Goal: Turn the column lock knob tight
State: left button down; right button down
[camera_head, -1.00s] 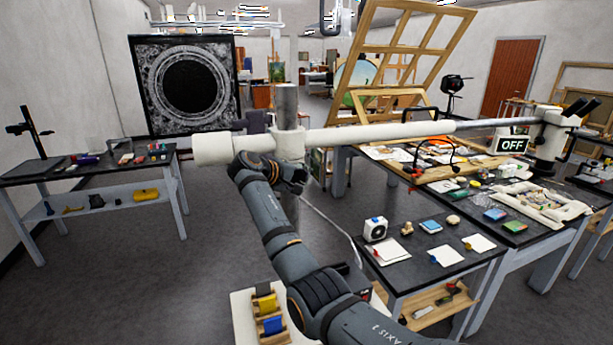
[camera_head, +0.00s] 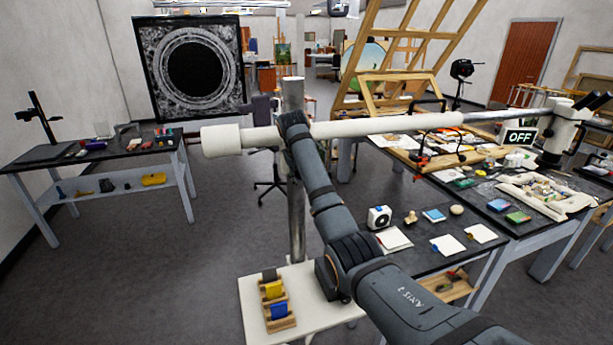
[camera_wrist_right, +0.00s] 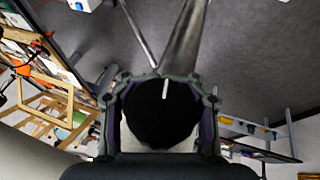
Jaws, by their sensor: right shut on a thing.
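The column lock knob (camera_wrist_right: 158,122) is round and black with a short white mark near its upper edge in the right wrist view. My right gripper (camera_wrist_right: 160,98) is shut on the knob, one finger on each side. In the head view my right arm reaches to the joint between the metal column (camera_head: 297,225) and the white horizontal boom (camera_head: 385,127). My own wrist hides the knob there. The column also shows behind the knob in the right wrist view (camera_wrist_right: 184,40). My left gripper is in neither current view.
A white platform (camera_head: 325,325) with small colored items is at the column's base. A dark side table (camera_head: 120,147) stands left. A cluttered bench (camera_head: 480,210) is at right, with a microscope head (camera_head: 556,135) and an "OFF" sign (camera_head: 520,136). Open floor lies left of the column.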

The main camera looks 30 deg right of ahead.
jog(key=shift+w+a+r+y, duration=0.1)
jog(key=shift+r+y, duration=0.05)
jog(key=shift+y, duration=0.25)
jog(key=c, duration=0.8)
grip_release()
jog(key=shift+c, duration=0.2)
jog(key=v, duration=0.7)
jog(key=shift+s+a+r, duration=0.15)
jog(key=shift+s, duration=0.15)
